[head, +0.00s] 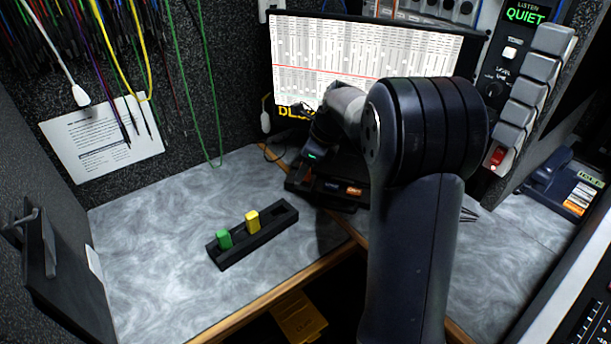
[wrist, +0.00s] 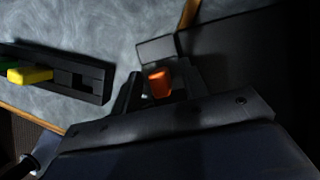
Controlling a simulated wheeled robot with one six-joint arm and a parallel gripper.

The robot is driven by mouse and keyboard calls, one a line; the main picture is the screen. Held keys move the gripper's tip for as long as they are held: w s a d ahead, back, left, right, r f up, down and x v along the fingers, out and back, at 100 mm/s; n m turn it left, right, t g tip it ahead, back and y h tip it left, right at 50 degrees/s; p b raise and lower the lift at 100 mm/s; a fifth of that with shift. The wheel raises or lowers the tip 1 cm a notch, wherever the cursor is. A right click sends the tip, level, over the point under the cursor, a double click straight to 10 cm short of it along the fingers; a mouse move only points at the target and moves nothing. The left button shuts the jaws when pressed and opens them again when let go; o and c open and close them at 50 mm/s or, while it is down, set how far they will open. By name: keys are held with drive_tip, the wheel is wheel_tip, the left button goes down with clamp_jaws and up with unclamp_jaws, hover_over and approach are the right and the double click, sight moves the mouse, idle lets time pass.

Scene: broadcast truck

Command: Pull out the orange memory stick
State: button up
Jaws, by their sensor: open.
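The orange memory stick (wrist: 159,82) stands up from a black unit (wrist: 205,45) in the wrist view. My gripper (wrist: 162,92) is open, with its dark fingers on either side of the stick; I cannot tell whether they touch it. In the head view my gripper (head: 312,158) is low over the black unit (head: 318,192), its fingertips hard to make out. An orange patch shows on the unit's front there; I cannot tell whether it is the stick.
A black rack (head: 262,238) left of the unit holds a green stick (head: 224,239) and a yellow stick (head: 252,222). A lit screen (head: 375,55) stands behind. A blue-grey device (head: 566,185) sits at the right. The grey counter (head: 150,260) is clear left of the rack.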

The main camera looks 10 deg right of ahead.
clamp_jaws()
idle(0.4)
drive_tip(key=shift+r, duration=0.15)
